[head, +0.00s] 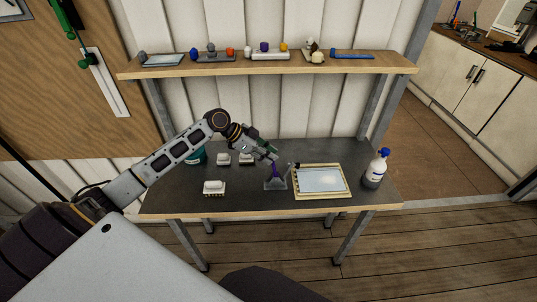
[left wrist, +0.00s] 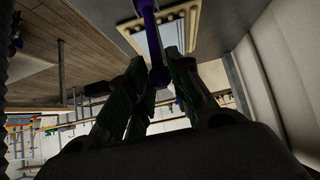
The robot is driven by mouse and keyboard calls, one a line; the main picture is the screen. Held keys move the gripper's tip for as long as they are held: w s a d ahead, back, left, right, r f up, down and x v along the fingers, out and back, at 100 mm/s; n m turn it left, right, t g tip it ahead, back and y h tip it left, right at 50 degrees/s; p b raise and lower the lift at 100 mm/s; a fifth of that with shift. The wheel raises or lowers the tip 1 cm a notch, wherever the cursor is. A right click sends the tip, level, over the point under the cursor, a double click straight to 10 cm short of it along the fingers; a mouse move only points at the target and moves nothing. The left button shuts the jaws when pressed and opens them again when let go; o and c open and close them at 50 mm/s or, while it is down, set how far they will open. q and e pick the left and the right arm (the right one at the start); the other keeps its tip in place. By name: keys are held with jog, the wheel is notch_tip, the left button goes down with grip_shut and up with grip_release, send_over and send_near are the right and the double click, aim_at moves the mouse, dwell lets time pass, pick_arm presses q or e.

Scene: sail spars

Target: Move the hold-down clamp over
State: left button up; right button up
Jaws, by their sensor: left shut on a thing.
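The hold-down clamp stands on the dark bench with a grey base (head: 275,185) and a purple lever (head: 276,171). A small dark tip (head: 295,165) reaches right toward a framed pale panel (head: 320,180). My left gripper (head: 273,156) comes in from the upper left and is shut on the top of the purple lever. In the left wrist view the purple lever (left wrist: 153,40) runs between the fingertips (left wrist: 160,70). The fingers partly hide the lever's end. My right gripper is not in view.
A white-and-grey bottle (head: 376,168) stands to the panel's right. White blocks on bases (head: 214,187) and a teal container (head: 197,157) sit to the clamp's left. A wooden shelf (head: 270,65) with small items hangs above. The bench front edge is mostly clear.

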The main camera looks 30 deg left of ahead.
pick_arm(q)
jog(key=shift+s+a+f, duration=0.25)
jog(key=shift+s+a, duration=0.2)
jog(key=shift+a, duration=0.25)
jog(key=shift+s+a+f, duration=0.25)
jog(key=shift+s+a, duration=0.15)
jog(key=shift+a, duration=0.3)
jog(key=shift+a+f, duration=0.1)
jog(key=shift+s+a+f, duration=0.4)
jog(key=shift+a+f, duration=0.05)
jog(key=shift+a, duration=0.1)
jog(key=shift+s+a+f, duration=0.35)
jog(key=shift+a+f, duration=0.1)
jog(key=shift+a, duration=0.1)
jog(key=shift+a+f, duration=0.1)
jog(key=shift+f, duration=0.05)
jog(key=shift+s+a+f+b, duration=0.3)
jog(key=shift+a+f, duration=0.1)
jog(key=shift+f, duration=0.2)
jog(key=shift+s+a+f+b, duration=0.25)
jog(key=shift+a+f, duration=0.15)
jog(key=shift+f, duration=0.2)
